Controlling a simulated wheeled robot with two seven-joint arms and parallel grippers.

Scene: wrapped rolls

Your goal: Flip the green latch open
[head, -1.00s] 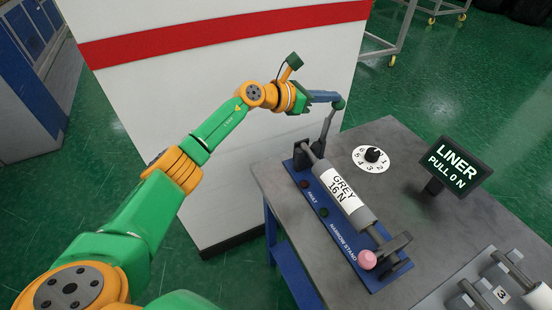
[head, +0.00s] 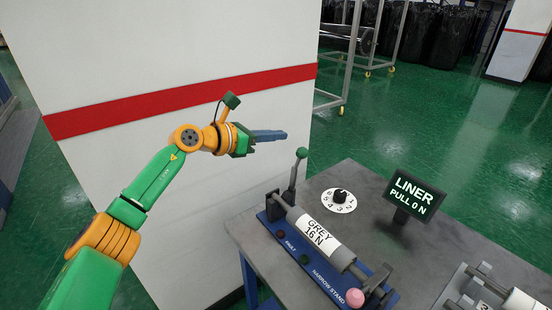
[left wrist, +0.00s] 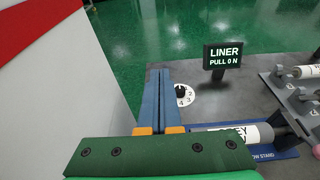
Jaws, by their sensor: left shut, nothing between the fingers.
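The green latch (head: 301,154) is a lever with a dark green knob, standing up with a slight tilt at the far left end of the blue narrow stand (head: 312,268). A grey roll (head: 318,230) labelled "GREY 16 N" lies along the stand. My left gripper (head: 284,135) is shut and empty, in the air to the upper left of the knob and apart from it in the head view. In the left wrist view its blue fingers (left wrist: 158,72) lie together, and the latch does not show there. My right gripper is not in view.
A dial (head: 339,199) and a dark sign (head: 412,194) reading "LINER PULL 0 N" are on the grey table (head: 380,240). A pink knob (head: 355,298) is at the stand's near end. A white wall with a red stripe (head: 180,106) stands behind my arm.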

